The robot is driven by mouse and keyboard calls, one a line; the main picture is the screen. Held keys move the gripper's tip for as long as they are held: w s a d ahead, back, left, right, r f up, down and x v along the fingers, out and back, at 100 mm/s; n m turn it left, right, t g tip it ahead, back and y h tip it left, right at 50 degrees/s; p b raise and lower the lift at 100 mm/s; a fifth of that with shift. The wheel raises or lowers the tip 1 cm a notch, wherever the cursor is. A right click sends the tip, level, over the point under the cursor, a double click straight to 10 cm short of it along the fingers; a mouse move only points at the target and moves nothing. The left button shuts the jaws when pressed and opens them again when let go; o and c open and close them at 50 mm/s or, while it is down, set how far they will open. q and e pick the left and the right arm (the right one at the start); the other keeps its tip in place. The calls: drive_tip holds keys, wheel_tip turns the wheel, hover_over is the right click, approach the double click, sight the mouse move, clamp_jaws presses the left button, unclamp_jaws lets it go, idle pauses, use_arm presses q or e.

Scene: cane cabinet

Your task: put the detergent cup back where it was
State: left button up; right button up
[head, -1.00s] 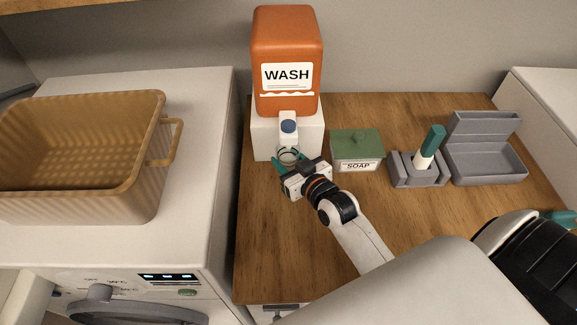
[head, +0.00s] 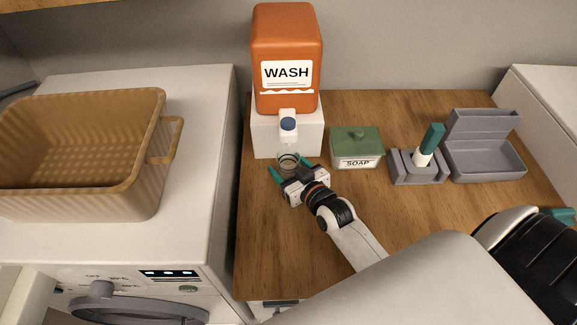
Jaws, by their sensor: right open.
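The detergent cup (head: 288,161) is a small clear, greyish cup. It stands upright in front of the white block (head: 262,134), just below the blue-capped spout (head: 288,124) of the orange WASH dispenser (head: 287,55). My right gripper (head: 289,170) is open, its teal fingertips spread on the near side of the cup, one to the left and one to the right. I cannot tell whether a finger touches the cup. The cup's base is partly hidden by the gripper. My left gripper is not in view.
A green-lidded soap box (head: 358,147), a grey holder with a green-and-white brush (head: 430,147) and a grey tray (head: 485,155) stand to the right on the wooden counter (head: 420,215). A tan basket (head: 100,190) sits on the washer at left. The counter's front middle is clear.

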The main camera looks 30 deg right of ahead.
drive_tip(key=shift+s+r, duration=0.1)
drive_tip(key=shift+s, duration=0.05)
drive_tip(key=b+v, duration=0.1)
drive_tip(key=v, duration=0.9)
drive_tip(key=shift+s+r, duration=0.1)
drive_tip(key=shift+s, duration=0.25)
drive_tip(key=shift+s+r+b, duration=0.15)
drive_tip(key=shift+s+b, duration=0.15)
drive_tip(key=shift+s, duration=0.15)
drive_tip(key=shift+d, duration=0.1)
drive_tip(key=shift+r, duration=0.1)
